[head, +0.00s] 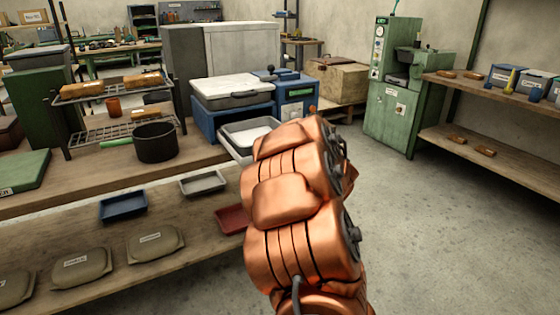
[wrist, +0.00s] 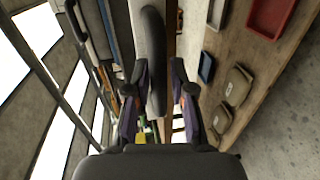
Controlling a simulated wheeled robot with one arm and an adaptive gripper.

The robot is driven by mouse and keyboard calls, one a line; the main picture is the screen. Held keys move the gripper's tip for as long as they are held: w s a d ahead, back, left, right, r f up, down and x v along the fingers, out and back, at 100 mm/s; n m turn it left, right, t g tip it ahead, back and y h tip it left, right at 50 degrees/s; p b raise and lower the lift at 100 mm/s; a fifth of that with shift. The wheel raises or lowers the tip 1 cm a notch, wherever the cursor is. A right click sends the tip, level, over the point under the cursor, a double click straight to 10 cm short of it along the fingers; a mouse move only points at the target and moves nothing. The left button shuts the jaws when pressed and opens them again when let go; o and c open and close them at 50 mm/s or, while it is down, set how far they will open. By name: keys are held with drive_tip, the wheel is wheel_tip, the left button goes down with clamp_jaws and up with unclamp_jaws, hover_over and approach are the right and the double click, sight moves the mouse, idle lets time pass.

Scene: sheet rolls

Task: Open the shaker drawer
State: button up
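The shaker is a blue machine (head: 213,118) with a white-topped lid tray above and a control panel at its right. An open-topped grey tray with a pale inside (head: 243,136) stands out at the front of its base, apparently the drawer; my arm hides its right part. My gripper is hidden behind my copper-coloured arm in the head view. In the wrist view my gripper (wrist: 158,88) has its two fingers apart, one on each side of a rounded dark grey bar (wrist: 153,45). I cannot tell for certain which part this bar is, or whether a finger touches it.
A wire rack with a black pot (head: 155,142) stands left of the shaker. Blue, grey and red trays (head: 230,220) and several bags (head: 82,268) lie on the lower shelf. A green machine (head: 395,100) and shelf stand at right. The floor at right is clear.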

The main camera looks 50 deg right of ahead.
drive_tip(key=shift+o, duration=1.2)
drive_tip(key=v, duration=1.2)
drive_tip(key=shift+r, duration=0.15)
